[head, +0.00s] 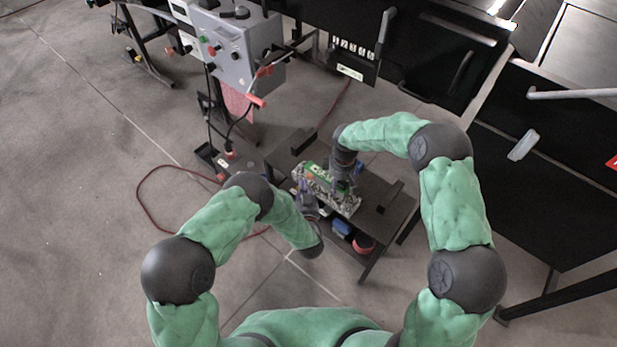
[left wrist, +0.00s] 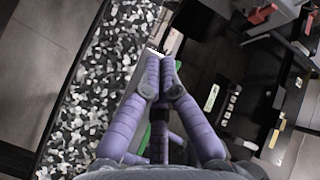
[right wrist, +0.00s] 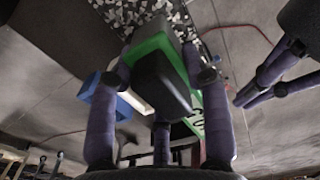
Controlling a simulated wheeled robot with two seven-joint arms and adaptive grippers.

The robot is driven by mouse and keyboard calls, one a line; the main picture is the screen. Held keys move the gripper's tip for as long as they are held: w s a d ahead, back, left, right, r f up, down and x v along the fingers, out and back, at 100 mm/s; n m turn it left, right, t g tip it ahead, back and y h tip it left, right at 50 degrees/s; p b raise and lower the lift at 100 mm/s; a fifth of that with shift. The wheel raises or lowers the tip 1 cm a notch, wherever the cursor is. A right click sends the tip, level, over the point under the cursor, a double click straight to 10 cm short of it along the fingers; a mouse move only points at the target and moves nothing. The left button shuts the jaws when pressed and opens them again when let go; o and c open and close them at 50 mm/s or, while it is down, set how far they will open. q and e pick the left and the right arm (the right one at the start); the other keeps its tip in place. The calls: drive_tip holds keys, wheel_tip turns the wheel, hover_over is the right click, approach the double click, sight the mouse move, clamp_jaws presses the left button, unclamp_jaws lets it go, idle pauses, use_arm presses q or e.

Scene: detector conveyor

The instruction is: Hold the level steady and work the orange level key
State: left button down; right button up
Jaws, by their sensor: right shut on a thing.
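The level is a green and black box, seen close up in the right wrist view (right wrist: 152,43). In the head view its green body (head: 318,172) shows at the speckled black-and-white block on the low table. My right gripper (head: 343,184) is over it, with its fingers on either side of the box, shut on it. My left gripper (left wrist: 162,58) has its purple fingers brought together, with nothing clearly between them. In the head view it is at the near left side of the block. I cannot make out the orange key clearly.
The speckled block (left wrist: 92,75) lies on the dark low table (head: 398,208). Blue and red bins (head: 363,244) sit under the tabletop. A grey control box (head: 235,45) stands at the back left, and a red cable (head: 140,198) lies on the floor.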

drive_tip(key=shift+s+f, duration=0.25)
idle(0.5)
use_arm(q)
drive_tip(key=shift+w+d, duration=0.3)
drive_tip(key=shift+w, duration=0.05)
drive_tip(key=shift+w+d, duration=0.3)
idle(0.8)
drive_tip(key=shift+s+a, duration=0.1)
idle(0.4)
drive_tip(key=shift+s+a, duration=0.5)
drive_tip(key=shift+s, duration=0.05)
drive_tip(key=s+a, duration=0.1)
drive_tip(key=s, duration=0.1)
drive_tip(key=s+a, duration=0.1)
drive_tip(key=a, duration=0.1)
drive_tip(key=shift+s+a, duration=0.2)
drive_tip(key=shift+s, duration=0.15)
use_arm(e)
drive_tip(key=shift+w, duration=0.1)
idle(0.6)
